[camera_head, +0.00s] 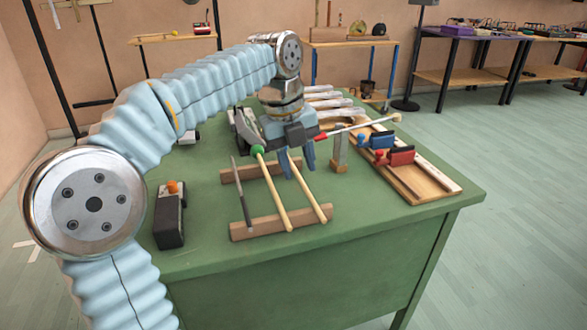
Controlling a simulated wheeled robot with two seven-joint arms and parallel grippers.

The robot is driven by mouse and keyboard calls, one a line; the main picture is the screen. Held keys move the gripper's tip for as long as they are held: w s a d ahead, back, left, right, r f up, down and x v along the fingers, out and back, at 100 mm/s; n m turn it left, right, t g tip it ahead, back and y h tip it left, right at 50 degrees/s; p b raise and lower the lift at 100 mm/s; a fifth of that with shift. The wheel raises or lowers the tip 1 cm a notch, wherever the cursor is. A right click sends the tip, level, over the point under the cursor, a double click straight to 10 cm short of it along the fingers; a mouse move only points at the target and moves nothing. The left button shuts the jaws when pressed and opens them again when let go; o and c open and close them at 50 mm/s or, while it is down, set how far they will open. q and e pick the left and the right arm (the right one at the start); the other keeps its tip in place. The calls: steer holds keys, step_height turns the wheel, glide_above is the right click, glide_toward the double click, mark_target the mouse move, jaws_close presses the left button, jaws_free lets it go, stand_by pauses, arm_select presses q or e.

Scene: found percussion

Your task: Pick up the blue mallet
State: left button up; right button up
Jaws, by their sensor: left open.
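My left gripper (297,168) reaches in over the green table with its blue fingers pointing down and apart. It is open, at the far end of a pale wooden stick (312,195) lying across two wooden bars. The head of this stick is hidden behind the gripper, so I cannot tell its colour or whether the fingers touch it; no blue mallet head is clearly visible. Beside it on the left lies a mallet with a green head (258,150), then a dark grey rod (241,192). My right gripper is not in view.
The front wooden bar (250,229) is near the table's front edge. A black box with an orange knob (170,222) stands at the left. A wooden tray (437,178) with red and blue blocks lies at the right. A white stick with a red end (362,126) is just right of the gripper.

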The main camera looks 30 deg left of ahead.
mark_target(306, 188)
arm_select(q)
steer(key=f, duration=0.1)
steer(key=d+f, duration=0.1)
steer(key=f, duration=0.1)
steer(key=w+f, duration=0.1)
steer(key=f, duration=0.1)
steer(key=shift+d+f, duration=0.1)
steer(key=shift+d, duration=0.05)
steer(key=shift+c, duration=0.3)
jaws_close()
